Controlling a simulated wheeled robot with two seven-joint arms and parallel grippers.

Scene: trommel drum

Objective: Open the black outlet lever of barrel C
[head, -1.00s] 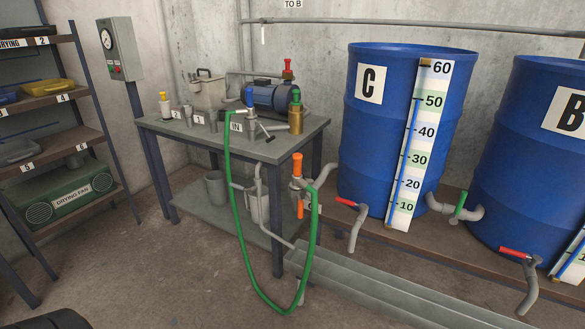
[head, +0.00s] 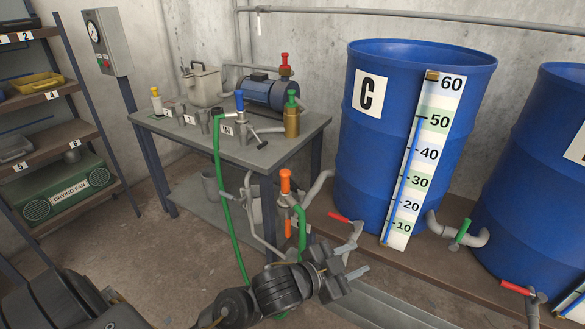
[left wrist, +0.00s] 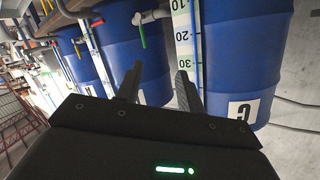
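Barrel C (head: 405,140) is a blue drum with a white "C" label and a level strip. A grey outlet pipe at its lower left bears a red lever (head: 340,217). A pipe at its lower right bears a green lever (head: 462,232). I see no black lever on it. My left gripper (head: 361,251) is open and empty, close to the outlet pipe and partly in front of it; contact cannot be told. In the left wrist view its fingers (left wrist: 159,88) are apart, with barrel C (left wrist: 240,50) upside down beyond. My right gripper is not in view.
Barrel B (head: 535,185) stands to the right with its own red lever (head: 517,287). A grey table (head: 190,136) with a blue pump (head: 270,94) and valves stands to the left. A green hose (head: 228,200) hangs beside my left arm.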

